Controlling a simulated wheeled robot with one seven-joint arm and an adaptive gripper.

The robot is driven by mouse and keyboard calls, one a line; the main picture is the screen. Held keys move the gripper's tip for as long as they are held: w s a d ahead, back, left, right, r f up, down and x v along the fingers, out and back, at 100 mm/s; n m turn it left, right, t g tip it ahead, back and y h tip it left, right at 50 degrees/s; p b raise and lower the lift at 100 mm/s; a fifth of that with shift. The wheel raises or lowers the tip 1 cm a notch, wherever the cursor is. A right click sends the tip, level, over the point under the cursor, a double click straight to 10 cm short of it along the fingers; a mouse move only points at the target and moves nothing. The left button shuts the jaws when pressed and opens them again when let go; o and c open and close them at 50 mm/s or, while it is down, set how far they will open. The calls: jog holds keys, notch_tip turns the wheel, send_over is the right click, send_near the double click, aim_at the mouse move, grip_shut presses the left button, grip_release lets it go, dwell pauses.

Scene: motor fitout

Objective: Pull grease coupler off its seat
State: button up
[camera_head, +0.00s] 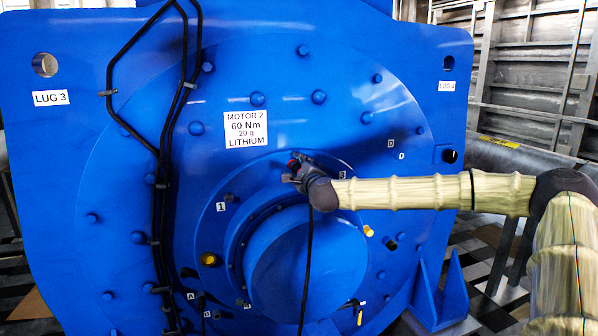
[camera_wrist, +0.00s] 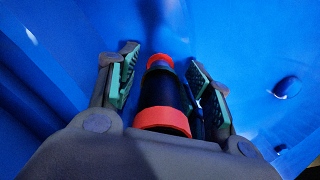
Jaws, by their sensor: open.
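The grease coupler (camera_wrist: 163,92) has a black body with an orange-red ring at each end. In the wrist view it lies between the two fingers of my gripper (camera_wrist: 160,56), with a visible gap on the left and a narrower one on the right. The fingers are open and not closed on it. In the head view my gripper (camera_head: 297,172) is at the upper part of the motor's hub, and only a small red part of the coupler (camera_head: 293,163) shows beside it. The coupler's seat is hidden behind it.
The blue motor face (camera_head: 150,230) carries bolt heads, small letter tags and a "MOTOR 2, 60 Nm" label (camera_head: 246,129). A round hub (camera_head: 290,265) protrudes below my gripper. A thin black hose (camera_head: 307,270) hangs in front of it. Black cables (camera_head: 160,190) run down the left. Yellow fittings (camera_head: 209,259) stick out nearby.

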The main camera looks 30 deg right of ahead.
aim_at(298, 170)
jog(key=shift+c, duration=0.4)
grip_shut()
jog(key=shift+s, duration=0.15)
jog(key=shift+s+a, duration=0.2)
jog(key=shift+s, duration=0.45)
jog(key=shift+s, duration=0.15)
jog(key=shift+v, duration=1.85)
jog(key=shift+s, duration=0.2)
